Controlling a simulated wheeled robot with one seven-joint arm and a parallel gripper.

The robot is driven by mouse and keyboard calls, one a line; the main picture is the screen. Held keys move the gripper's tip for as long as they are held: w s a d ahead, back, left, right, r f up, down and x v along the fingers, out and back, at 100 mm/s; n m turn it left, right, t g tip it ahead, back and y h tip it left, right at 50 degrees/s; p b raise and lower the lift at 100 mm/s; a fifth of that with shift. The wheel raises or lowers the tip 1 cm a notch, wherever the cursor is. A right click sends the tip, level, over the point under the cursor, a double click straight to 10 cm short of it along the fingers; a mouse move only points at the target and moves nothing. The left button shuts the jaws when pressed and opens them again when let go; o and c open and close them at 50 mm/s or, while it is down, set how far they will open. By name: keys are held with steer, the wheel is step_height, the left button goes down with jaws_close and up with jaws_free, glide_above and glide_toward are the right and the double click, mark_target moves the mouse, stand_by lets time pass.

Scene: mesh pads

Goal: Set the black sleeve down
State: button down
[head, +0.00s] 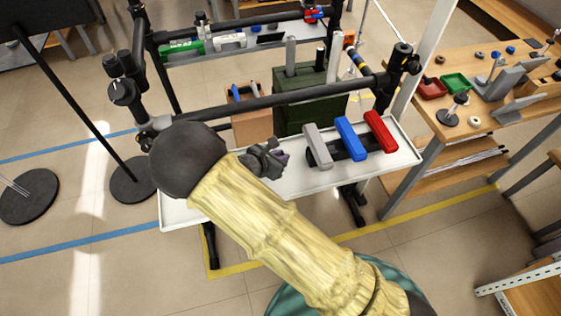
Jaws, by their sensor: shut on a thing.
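My gripper (274,158) is at the end of my arm, over the left-middle part of the white tray table (190,212). It is shut on a small dark piece, the black sleeve (284,156), which shows only as a dark, slightly purple patch at the fingertips. My wrist and fingers hide most of it. I cannot tell whether it touches the table.
Grey (318,147), blue (351,139) and red (381,132) bars lie across a black base to the right. A green box (300,107) and a brown box (251,127) stand behind. A dark rail (260,103) crosses above the table. The tray's front right is clear.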

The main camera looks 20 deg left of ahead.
step_height(320, 180, up, 6)
steer(key=shift+f, duration=0.1)
stand_by(0.7)
